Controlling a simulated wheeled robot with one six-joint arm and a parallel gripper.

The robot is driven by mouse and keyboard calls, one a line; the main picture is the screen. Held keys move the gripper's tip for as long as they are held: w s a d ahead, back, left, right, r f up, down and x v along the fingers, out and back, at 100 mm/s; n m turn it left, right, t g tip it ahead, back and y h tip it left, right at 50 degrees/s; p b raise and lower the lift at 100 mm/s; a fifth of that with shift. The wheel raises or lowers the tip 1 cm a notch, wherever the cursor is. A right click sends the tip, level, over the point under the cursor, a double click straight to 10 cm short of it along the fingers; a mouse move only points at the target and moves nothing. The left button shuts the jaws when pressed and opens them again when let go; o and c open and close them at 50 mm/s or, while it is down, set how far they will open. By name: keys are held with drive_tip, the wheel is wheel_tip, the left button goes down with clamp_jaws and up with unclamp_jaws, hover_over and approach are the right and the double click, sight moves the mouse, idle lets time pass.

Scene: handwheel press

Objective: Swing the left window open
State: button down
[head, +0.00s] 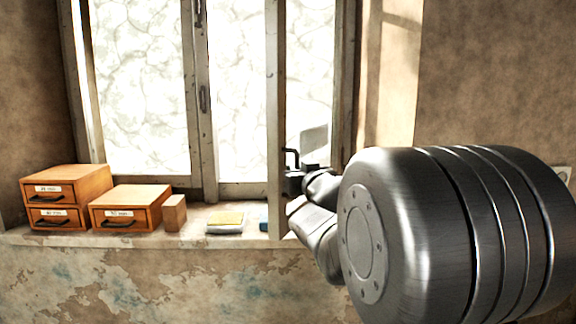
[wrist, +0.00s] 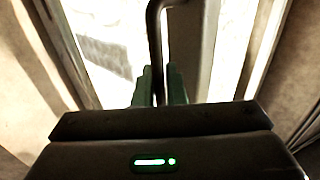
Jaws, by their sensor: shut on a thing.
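The window has a pale frame and frosted bright panes. Its left pane (head: 142,80) sits flat in the frame. A sash on the right (head: 274,120) stands turned into the room, its near edge upright in front of the sill. A black bent handle (head: 290,156) is on this sash; the handle also shows in the wrist view (wrist: 155,45). My gripper (head: 297,182) is at the handle; in the wrist view its fingers (wrist: 160,86) are on both sides of the bar, shut on it. My wrist hides the sash's lower right part.
On the sill (head: 150,238) stand orange drawer boxes (head: 68,190) (head: 130,208), a wooden block (head: 175,214), a yellow-topped flat stack (head: 225,220) and a partly hidden blue item (head: 264,224) beside the turned sash. Dark latch hardware (head: 203,98) is on the window's middle post.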

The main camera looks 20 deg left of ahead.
drive_tip(key=w+d+n+g+y+p, duration=0.1)
drive_tip(key=d+n+g+y+p, duration=0.1)
drive_tip(key=d, duration=1)
drive_tip(key=shift+w+f+n+g+y+p, duration=0.25)
drive_tip(key=shift+f+n+g+y+p, duration=0.2)
drive_tip(key=shift+g+p, duration=0.5)
drive_tip(key=c, duration=1.6)
unclamp_jaws()
drive_tip(key=shift+c, duration=0.2)
drive_tip(key=shift+r, duration=0.2)
drive_tip(key=shift+s, duration=0.1)
drive_tip(key=shift+d, duration=0.15)
